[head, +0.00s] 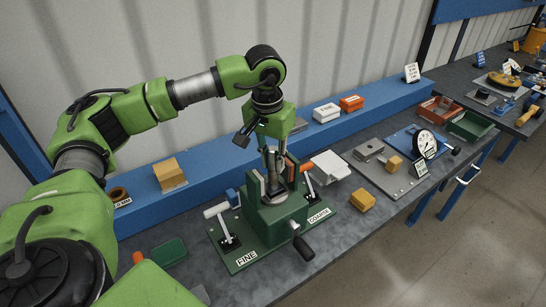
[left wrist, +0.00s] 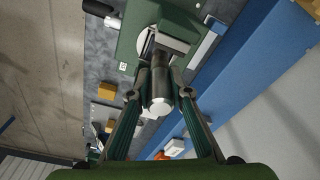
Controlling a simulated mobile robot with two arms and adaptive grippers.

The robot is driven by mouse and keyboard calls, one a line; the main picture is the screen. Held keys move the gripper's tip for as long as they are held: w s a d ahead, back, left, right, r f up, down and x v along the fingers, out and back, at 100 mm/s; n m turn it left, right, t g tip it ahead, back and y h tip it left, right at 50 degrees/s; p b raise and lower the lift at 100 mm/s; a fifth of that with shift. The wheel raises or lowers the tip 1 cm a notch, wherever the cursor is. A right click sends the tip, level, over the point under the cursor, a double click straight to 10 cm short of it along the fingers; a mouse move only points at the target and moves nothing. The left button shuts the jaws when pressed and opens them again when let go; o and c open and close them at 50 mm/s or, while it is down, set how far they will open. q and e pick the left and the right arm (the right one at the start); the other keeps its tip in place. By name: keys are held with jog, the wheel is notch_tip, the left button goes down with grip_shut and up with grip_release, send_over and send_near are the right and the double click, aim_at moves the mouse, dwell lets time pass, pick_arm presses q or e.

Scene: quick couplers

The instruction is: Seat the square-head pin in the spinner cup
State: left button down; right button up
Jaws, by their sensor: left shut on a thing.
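My left gripper (head: 274,187) points down over the middle of the green fixture (head: 262,217). In the left wrist view its two fingers (left wrist: 160,92) are shut on a dark grey cylinder with a pale end, which I take as the square-head pin (left wrist: 158,88). Its far end is hidden, so I cannot tell whether it touches the fixture. The grey round part just beyond it, on the green fixture, may be the spinner cup (left wrist: 146,42); the fingers and pin partly cover it. My right gripper is not in view.
A black crank handle (head: 303,247) sticks out in front. A yellow block (head: 362,201) lies to the right. A blue ledge (head: 215,167) runs behind.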

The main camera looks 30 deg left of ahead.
pick_arm(q)
jog(key=shift+d, duration=0.1)
jog(key=c, duration=1.8)
grip_release()
jog(key=shift+s, duration=0.1)
jog(key=shift+c, duration=0.2)
jog(key=shift+r, duration=0.2)
jog(key=r+b, duration=0.1)
jog(key=r, duration=0.6)
jog(key=s+r+b, duration=0.1)
jog(key=r, duration=0.2)
jog(key=shift+r+b, duration=0.2)
jog(key=shift+b, duration=0.15)
jog(key=shift+s+r, duration=0.2)
jog(key=shift+r, duration=0.45)
